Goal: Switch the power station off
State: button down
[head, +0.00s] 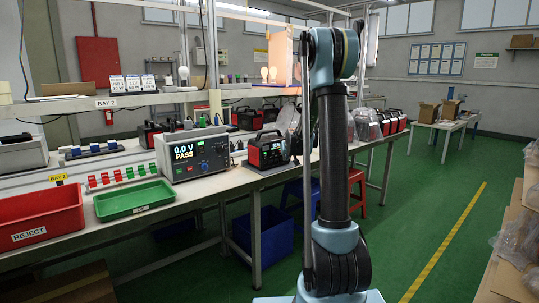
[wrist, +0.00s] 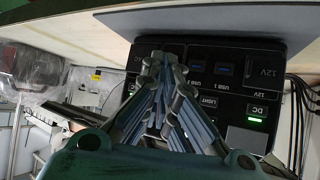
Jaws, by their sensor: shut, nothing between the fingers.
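The power station (head: 265,151) is a red and black box with a handle and a small green-lit display. It stands on the workbench right of the tester in the head view. In the wrist view its black front panel (wrist: 226,88) has sockets and keys marked USB, 12V, LIGHT and DC. A green light glows by the DC key (wrist: 257,110). Another small green light shows left of the fingers. My gripper (wrist: 162,62) is shut and empty, its fingertips over the left part of the panel and hiding some of it. I cannot tell whether they touch.
The tester (head: 193,153) reads 0.0 V PASS. A green tray (head: 134,200) and a red reject bin (head: 40,216) are at the left. More power stations stand along the bench behind. A shelf (head: 110,101) runs above the bench. The green floor at right is clear.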

jog(key=shift+w+a, duration=0.1)
dwell(0.6)
jog(key=shift+w+a, duration=0.15)
jog(key=shift+w, duration=0.1)
jog(key=shift+w+a, duration=0.25)
jog(key=shift+w, duration=0.05)
dwell(0.8)
jog(key=shift+s+d, duration=0.5)
jog(key=shift+s, duration=0.2)
jog(key=shift+s+d, duration=0.55)
jog(key=shift+s, duration=0.25)
jog(key=shift+s+d, duration=0.6)
jog(key=shift+s, duration=0.25)
jog(key=shift+s+d, duration=0.55)
jog(key=shift+s, duration=0.25)
